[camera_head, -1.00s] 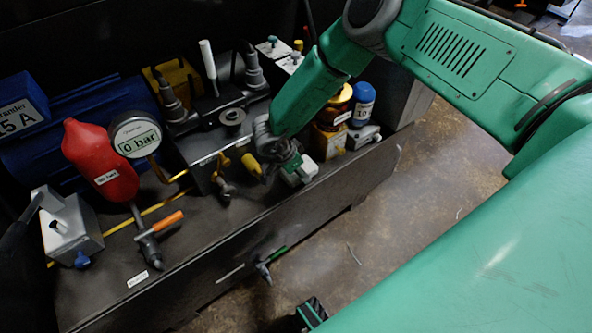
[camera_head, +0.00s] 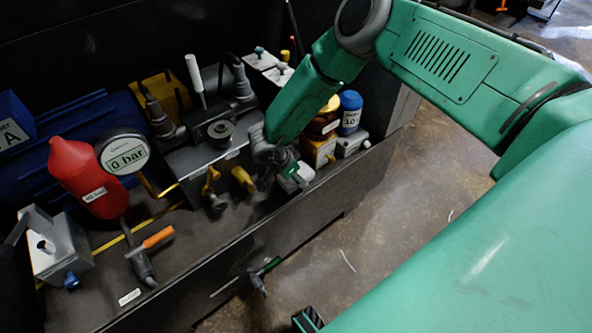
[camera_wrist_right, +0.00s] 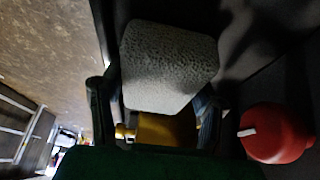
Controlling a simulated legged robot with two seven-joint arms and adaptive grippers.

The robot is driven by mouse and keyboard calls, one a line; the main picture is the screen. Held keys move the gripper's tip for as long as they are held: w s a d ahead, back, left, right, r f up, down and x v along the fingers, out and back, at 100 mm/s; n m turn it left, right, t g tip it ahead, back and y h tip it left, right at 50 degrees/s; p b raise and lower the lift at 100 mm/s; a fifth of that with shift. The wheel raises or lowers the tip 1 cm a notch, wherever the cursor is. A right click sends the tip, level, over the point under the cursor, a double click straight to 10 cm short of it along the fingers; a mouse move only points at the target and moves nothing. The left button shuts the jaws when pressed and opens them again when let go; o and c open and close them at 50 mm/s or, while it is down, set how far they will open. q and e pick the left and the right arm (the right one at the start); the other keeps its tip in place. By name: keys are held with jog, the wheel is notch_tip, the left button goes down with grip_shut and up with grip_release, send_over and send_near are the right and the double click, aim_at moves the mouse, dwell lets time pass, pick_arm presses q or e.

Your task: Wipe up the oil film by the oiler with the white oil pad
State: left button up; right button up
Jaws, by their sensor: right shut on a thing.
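The white oil pad (camera_wrist_right: 168,65) shows as a pale, speckled block in the right wrist view, between the two dark fingers of my right gripper (camera_wrist_right: 155,105). The gripper is shut on it. In the head view my right gripper (camera_head: 272,158) reaches down over the bench's front right part, partly hidden by its own arm. An amber jar on a yellow-orange base, perhaps the oiler (camera_head: 319,152), stands right of it. I cannot make out the oil film in either view.
A blue-capped jar (camera_head: 350,112) stands beside the amber jar. Left are a red bottle (camera_head: 84,178), a pressure gauge (camera_head: 125,154) reading 0 bar and an orange-handled valve (camera_head: 157,237). A red round object (camera_wrist_right: 276,133) is near the gripper in the wrist view.

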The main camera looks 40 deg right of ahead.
jog(key=shift+s+a+f, duration=0.15)
jog(key=shift+a, duration=0.6)
jog(key=shift+s+a+f, duration=0.1)
jog(key=shift+a, duration=0.6)
jog(key=shift+d, duration=0.4)
jog(key=shift+d, duration=0.1)
jog(key=shift+d+r, duration=0.15)
jog(key=shift+d, duration=0.2)
jog(key=shift+w+d, duration=0.1)
jog(key=shift+d, duration=0.1)
notch_tip(320, 180, up, 14)
jog(key=p, duration=1.1)
jog(key=shift+p, duration=0.3)
jog(key=shift+w, duration=0.1)
